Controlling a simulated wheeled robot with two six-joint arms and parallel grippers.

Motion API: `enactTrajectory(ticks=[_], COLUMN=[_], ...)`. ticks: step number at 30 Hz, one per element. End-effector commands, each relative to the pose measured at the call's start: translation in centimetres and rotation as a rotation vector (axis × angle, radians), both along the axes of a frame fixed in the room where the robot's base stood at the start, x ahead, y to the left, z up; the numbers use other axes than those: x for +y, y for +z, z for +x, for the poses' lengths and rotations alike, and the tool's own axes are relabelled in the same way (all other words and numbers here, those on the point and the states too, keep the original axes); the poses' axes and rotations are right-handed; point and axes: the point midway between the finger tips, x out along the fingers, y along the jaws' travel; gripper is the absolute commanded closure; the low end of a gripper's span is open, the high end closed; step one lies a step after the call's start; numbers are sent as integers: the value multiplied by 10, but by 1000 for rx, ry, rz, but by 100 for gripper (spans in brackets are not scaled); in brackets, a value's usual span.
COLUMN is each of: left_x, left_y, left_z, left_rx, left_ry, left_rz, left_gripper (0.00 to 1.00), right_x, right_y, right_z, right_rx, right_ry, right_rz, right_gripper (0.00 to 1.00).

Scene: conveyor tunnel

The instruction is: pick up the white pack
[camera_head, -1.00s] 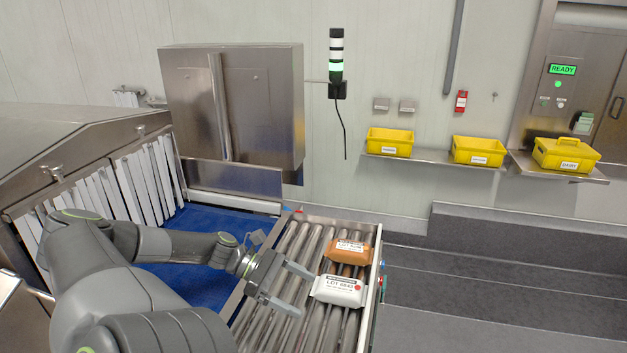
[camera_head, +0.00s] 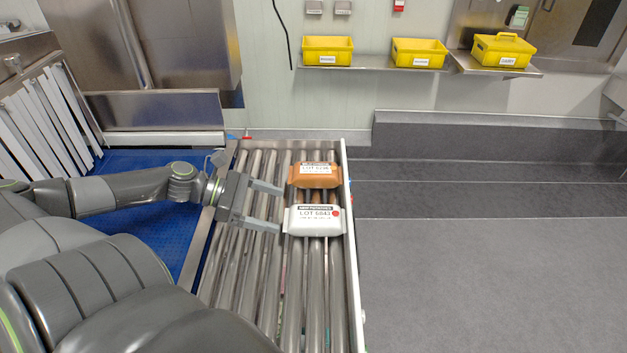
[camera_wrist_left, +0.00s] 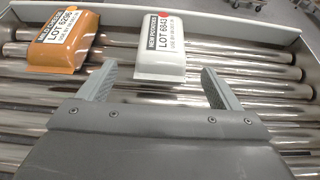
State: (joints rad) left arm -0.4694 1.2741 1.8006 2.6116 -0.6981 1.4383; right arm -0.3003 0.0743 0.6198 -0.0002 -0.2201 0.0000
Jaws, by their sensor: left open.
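The white pack (camera_head: 315,221) lies label up on the roller conveyor, close to its right side rail. It also shows in the left wrist view (camera_wrist_left: 160,52), ahead of the fingers and between them in the picture. My left gripper (camera_head: 281,209) is open and empty, just left of the white pack, with its fingers pointing towards it. In the left wrist view the two fingers (camera_wrist_left: 158,78) stand apart on either side of the pack's near end; whether they are low enough to flank it is unclear. My right gripper is not in view.
An orange-brown pack (camera_head: 314,175) lies just beyond the white one, with a narrow gap. The conveyor's side rail (camera_head: 351,250) runs along the right. The nearer rollers (camera_head: 270,290) are clear. Yellow bins (camera_head: 327,50) stand on wall shelves at the back.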

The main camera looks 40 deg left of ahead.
Motion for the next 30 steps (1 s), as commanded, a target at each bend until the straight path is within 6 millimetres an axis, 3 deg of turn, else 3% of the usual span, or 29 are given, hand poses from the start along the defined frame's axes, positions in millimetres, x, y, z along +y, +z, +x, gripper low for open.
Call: enactTrajectory(ticks=[1, 5, 16, 30], left_x=[-7, -16, -28, -58], left_y=[-5, -9, -14, -31], left_z=[5, 14, 24, 49], left_rx=[-6, -4, -3, -3], left_ry=[-2, -2, 0, 0], left_rz=[-2, -3, -2, -2], left_gripper=[15, 15, 15, 15], right_x=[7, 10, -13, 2], right_y=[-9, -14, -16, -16], right_z=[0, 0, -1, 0], right_rx=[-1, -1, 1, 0], right_ry=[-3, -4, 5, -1], right_rz=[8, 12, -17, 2], right_gripper=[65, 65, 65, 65])
